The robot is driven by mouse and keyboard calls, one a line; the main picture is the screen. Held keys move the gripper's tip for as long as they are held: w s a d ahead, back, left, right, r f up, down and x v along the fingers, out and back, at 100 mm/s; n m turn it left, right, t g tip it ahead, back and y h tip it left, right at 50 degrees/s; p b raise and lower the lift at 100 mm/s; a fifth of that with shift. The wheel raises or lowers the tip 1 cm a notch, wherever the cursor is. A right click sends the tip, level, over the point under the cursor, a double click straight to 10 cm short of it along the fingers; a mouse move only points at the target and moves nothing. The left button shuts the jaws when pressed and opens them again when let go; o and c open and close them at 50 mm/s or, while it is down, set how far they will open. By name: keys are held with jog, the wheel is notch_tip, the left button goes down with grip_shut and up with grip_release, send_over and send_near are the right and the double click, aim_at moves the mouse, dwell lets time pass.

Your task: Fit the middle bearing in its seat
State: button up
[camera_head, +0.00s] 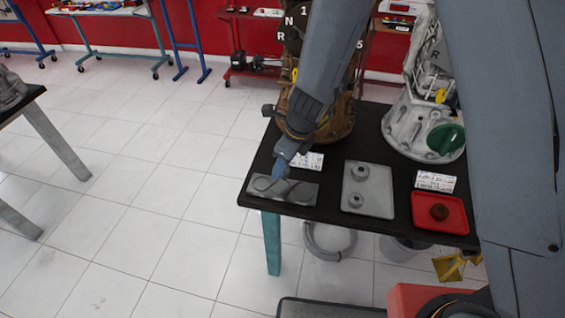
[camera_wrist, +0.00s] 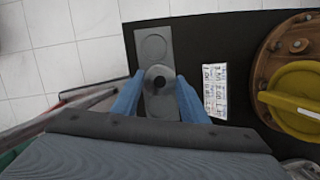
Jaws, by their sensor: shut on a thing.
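My gripper (camera_head: 278,172) is over the grey seat plate (camera_head: 309,199) at the left front of the black table. In the wrist view my gripper (camera_wrist: 158,92) has its two blue fingers shut on a small dark round bearing (camera_wrist: 158,77) with a hole in its middle. The bearing appears over the middle of the seat plate (camera_wrist: 165,32), with a round seat (camera_wrist: 153,46) showing on its far side. The part of the plate nearer the wrist is partly hidden. I cannot tell whether the bearing touches the plate or is just above it.
A grey tray (camera_head: 377,204) with two round parts lies right of the plate. A red tray (camera_head: 456,224) holds a brown part. Engine trainers (camera_head: 425,110) stand behind, one brown trainer (camera_wrist: 268,75) close to the right in the wrist view. White labels (camera_head: 306,161) lie on the table.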

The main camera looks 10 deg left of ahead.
jog(key=shift+f+b, duration=2.45)
jog(key=shift+b, duration=0.4)
jog(key=shift+p, duration=0.45)
jog(key=shift+f+b, duration=0.9)
jog(key=shift+b, duration=0.05)
dwell(0.4)
jog(key=o, duration=1.2)
jog(key=shift+o, duration=0.2)
jog(key=p+v, duration=0.2)
jog(key=v, duration=0.6)
